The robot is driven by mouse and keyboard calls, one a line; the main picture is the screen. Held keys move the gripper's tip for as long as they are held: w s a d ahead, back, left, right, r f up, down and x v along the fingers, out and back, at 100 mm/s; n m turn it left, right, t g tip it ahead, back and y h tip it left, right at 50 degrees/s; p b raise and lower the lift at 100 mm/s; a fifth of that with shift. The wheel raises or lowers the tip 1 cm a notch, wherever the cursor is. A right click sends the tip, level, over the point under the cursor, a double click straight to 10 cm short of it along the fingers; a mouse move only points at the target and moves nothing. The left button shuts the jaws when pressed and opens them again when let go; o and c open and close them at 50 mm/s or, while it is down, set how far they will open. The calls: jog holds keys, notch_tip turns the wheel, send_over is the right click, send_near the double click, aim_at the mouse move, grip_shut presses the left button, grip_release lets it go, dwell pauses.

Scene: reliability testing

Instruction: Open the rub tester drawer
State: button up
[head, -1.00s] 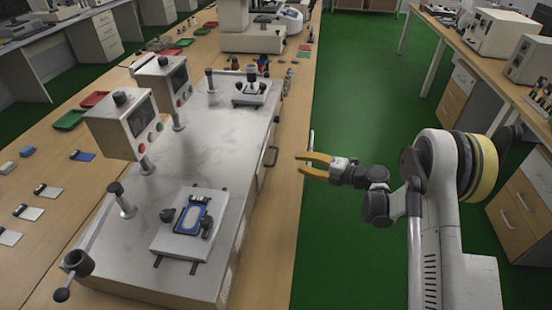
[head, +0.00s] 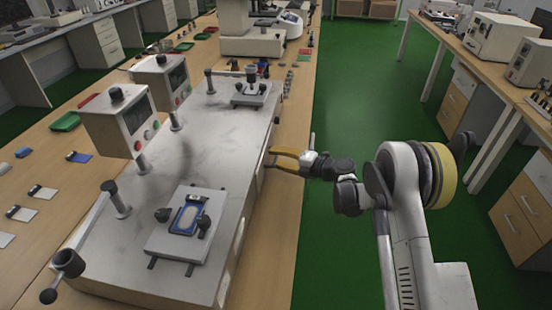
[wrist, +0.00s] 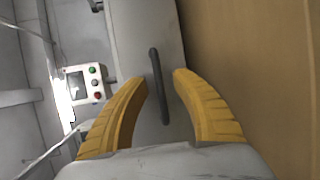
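The rub tester (head: 215,150) is a long, pale, scuffed box on the wooden bench, with two raised control boxes. Its drawer handle, a dark upright-looking bar (wrist: 157,88), is on the side facing me. My gripper (head: 272,158) has yellow fingers and reaches in from the right to that side, with its tips at the handle, which they partly cover in the head view. In the wrist view my gripper (wrist: 161,80) is open, with the handle between its fingertips and a visible gap on each side. I cannot tell how deep the tips reach around it. The drawer front looks closed.
A clamped sample block (head: 180,245) sits on the near end of the tester, and another (head: 251,95) on the far end. The wooden bench edge (head: 290,180) runs below my gripper. The green floor (head: 350,90) between the benches is clear.

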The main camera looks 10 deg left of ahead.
grip_shut()
jog(key=d, duration=1.4)
jog(key=shift+w+d+b, duration=0.15)
jog(key=shift+w+b, duration=0.3)
grip_release()
